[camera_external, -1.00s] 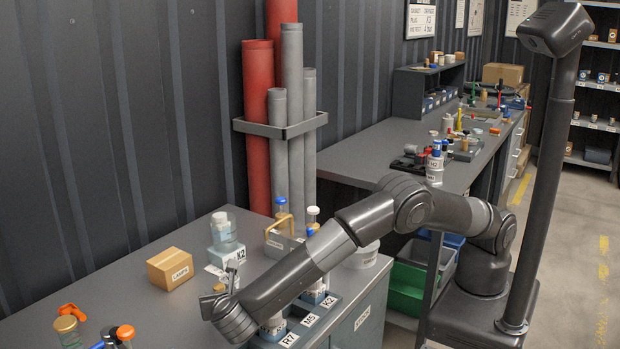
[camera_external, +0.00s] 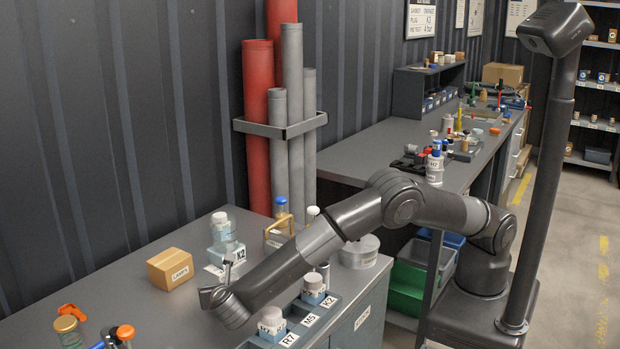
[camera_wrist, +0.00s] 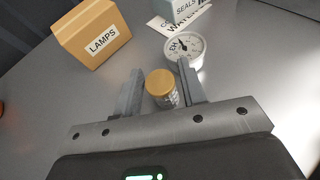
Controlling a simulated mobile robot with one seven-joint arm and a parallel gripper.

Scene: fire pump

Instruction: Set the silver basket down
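In the wrist view, the silver basket (camera_wrist: 168,99), a small mesh cylinder with a tan top (camera_wrist: 160,82), stands between the two fingers of my gripper (camera_wrist: 160,88). Both fingers lie close along its sides, and the gripper looks shut on it. Its lower part is hidden, so I cannot tell whether it touches the bench. In the external view, my gripper (camera_external: 222,279) is low over the grey bench (camera_external: 135,300), right of the LAMPS box. I cannot make out the basket there.
A white dial gauge (camera_wrist: 184,48) lies just beyond the right fingertip. The cardboard LAMPS box (camera_external: 170,268) is to the left. A blue-grey block (camera_external: 226,252) with a bottle (camera_external: 222,230) stands behind. A labelled rack (camera_external: 306,319) is to the right. Bare bench lies left of my gripper.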

